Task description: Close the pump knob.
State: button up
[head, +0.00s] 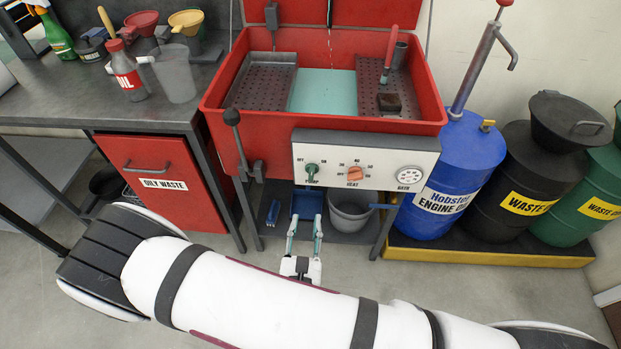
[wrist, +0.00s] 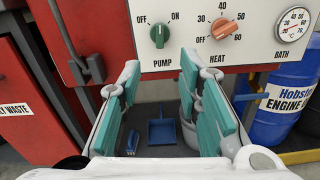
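The green pump knob (head: 312,170) is on the left of the white control panel (head: 365,148), on the front of the red parts washer. In the wrist view the knob (wrist: 159,34) sits above the word PUMP, with OFF at its upper left and ON at its upper right. Its grip stands roughly upright; I cannot tell which mark it points to. My gripper (head: 304,222) is in front of and below the panel. In the wrist view my gripper (wrist: 158,85) is open and empty, its teal-padded fingers wide apart, below the knob and not touching it.
An orange heat knob (wrist: 223,28) and a bath dial (wrist: 294,25) are to the right. A black-knobbed lever (head: 238,140) stands left of the panel. A blue dustpan (wrist: 162,131) and grey bucket (head: 349,212) are below. A blue drum (head: 450,170) stands right.

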aim_at(311, 177)
jog(key=w+b, duration=0.1)
jog(key=w, duration=0.3)
jog(key=w+b, duration=0.1)
jog(key=w, duration=0.4)
jog(key=w+b, duration=0.2)
jog(key=w, duration=0.2)
jog(key=shift+w+d, duration=0.25)
jog(key=shift+w, duration=0.1)
grip_shut()
